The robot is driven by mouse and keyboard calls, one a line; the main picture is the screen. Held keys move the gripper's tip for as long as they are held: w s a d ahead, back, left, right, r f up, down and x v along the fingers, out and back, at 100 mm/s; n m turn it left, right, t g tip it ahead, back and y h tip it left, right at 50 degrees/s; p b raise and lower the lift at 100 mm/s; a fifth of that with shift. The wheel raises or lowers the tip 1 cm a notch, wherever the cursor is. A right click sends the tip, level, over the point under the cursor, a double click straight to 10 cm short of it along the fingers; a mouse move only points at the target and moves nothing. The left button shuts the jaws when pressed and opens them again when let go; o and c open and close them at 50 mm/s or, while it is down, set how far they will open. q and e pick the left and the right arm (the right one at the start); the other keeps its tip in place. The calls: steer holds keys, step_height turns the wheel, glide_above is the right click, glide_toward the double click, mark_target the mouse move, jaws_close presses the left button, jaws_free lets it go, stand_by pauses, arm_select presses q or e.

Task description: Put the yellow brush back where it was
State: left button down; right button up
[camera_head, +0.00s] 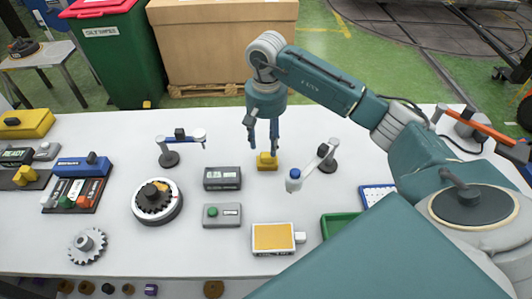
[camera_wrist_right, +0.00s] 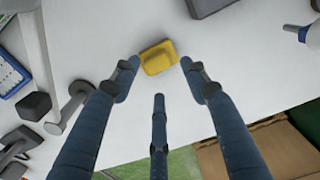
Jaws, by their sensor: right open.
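A small yellow block-shaped thing (camera_head: 266,162), which I take for the yellow brush, rests on the white table near its far edge. In the right wrist view it (camera_wrist_right: 159,57) lies just past the fingertips, between the two side fingers. My right gripper (camera_head: 263,143) points down above it with blue fingers spread. Whether a finger touches the yellow thing I cannot tell. My left gripper is not in view.
Grey boxes (camera_head: 222,178) stand left of the yellow thing. A round gear device (camera_head: 157,201) and a dark tray (camera_head: 98,197) with coloured pieces are further left.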

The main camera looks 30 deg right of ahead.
mark_target(266, 155)
step_height(266, 155, up, 7)
steer(key=b, duration=0.1)
steer(key=shift+b, duration=0.3)
